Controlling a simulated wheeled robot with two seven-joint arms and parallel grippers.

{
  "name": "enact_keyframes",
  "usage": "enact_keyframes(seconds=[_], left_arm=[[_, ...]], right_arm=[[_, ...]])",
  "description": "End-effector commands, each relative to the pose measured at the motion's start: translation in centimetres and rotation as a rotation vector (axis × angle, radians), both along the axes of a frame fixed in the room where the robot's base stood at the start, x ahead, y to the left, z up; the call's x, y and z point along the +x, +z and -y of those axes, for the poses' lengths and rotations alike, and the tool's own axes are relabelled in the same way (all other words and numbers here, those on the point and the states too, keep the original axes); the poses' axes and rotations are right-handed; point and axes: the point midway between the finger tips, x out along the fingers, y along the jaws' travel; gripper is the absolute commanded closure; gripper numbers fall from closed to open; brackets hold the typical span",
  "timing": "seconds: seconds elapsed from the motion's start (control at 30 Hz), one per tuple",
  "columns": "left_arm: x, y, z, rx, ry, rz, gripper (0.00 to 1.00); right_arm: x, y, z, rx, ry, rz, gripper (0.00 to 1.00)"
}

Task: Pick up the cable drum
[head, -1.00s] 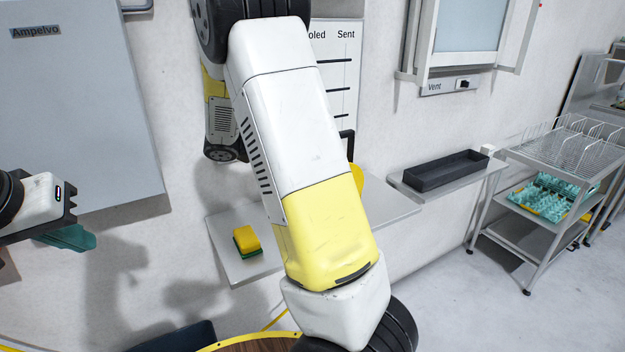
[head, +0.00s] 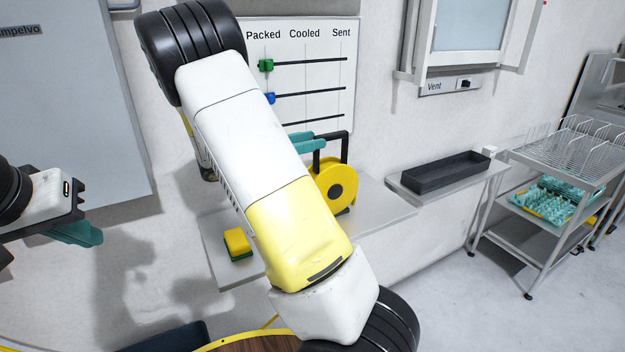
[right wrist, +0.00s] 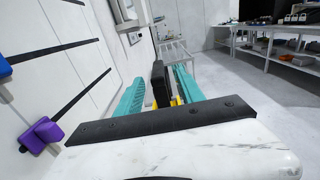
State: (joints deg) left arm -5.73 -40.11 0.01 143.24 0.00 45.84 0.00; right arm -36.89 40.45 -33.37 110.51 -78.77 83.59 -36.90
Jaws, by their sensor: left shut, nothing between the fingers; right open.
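The cable drum (head: 337,183) is a yellow reel with a black handle, upright on the grey wall shelf. My arm hides its left part. My right gripper (head: 322,140) is at the drum's black handle, its teal fingers open. In the right wrist view the black handle (right wrist: 160,85) stands between the two open fingers of the right gripper (right wrist: 158,92), with yellow of the drum low behind the gripper body. Whether a finger touches the handle I cannot tell. My left gripper (head: 88,234) is shut and empty, far left of the drum.
A yellow and green sponge (head: 238,243) lies on the shelf (head: 385,213) left of the drum. A dark tray (head: 445,171) sits on another shelf to the right. A whiteboard (head: 330,48) with sliders hangs behind my right arm. A wire-topped cart (head: 530,235) stands further right.

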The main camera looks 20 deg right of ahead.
Motion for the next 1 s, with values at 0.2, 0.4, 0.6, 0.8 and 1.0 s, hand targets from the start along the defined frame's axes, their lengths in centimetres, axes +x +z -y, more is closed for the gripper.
enact_keyframes(seconds=[0.2, 0.4, 0.6, 0.8, 1.0], left_arm=[[0.0, 0.0, 0.0, 0.000, 0.000, 0.000, 1.00], [0.0, 0.0, 0.0, 0.000, 0.000, 0.000, 1.00], [0.0, 0.0, 0.0, 0.000, 0.000, 0.000, 1.00], [0.0, 0.0, 0.0, 0.000, 0.000, 0.000, 1.00], [0.0, 0.0, 0.0, 0.000, 0.000, 0.000, 1.00]], right_arm=[[0.1, 0.0, 1.0, 0.001, -0.002, 0.000, 0.55], [0.3, 0.0, 3.0, 0.001, -0.001, 0.000, 0.55], [0.8, 0.4, 5.4, 0.001, -0.003, 0.001, 0.55], [1.0, 0.4, 7.8, 0.001, -0.002, 0.000, 0.55], [1.0, 0.4, 7.8, 0.001, -0.001, 0.001, 0.55]])
